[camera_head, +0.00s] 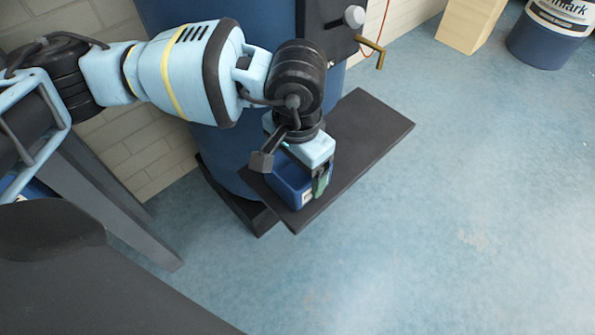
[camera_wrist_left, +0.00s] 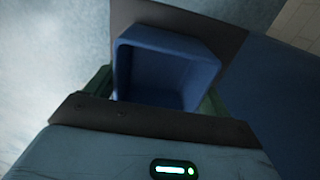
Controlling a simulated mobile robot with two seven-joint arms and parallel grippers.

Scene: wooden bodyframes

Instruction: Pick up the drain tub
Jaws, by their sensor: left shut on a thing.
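The drain tub (camera_head: 287,182) is a small blue open-topped box. It is at the near left end of a dark flat board beside a large blue tank. My left gripper (camera_head: 303,176) is over it from above and shut on it. In the left wrist view the tub (camera_wrist_left: 165,60) shows open and empty, with the green fingers of my left gripper (camera_wrist_left: 158,92) at its two sides. I cannot tell whether the tub still touches the board. My right gripper is not in view.
The dark board (camera_head: 370,122) juts out from the base of the blue tank (camera_head: 222,150). A brass tap (camera_head: 374,50) sticks out above it. A wooden block (camera_head: 470,22) and a blue drum (camera_head: 545,35) stand at the back right. The floor to the right is clear.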

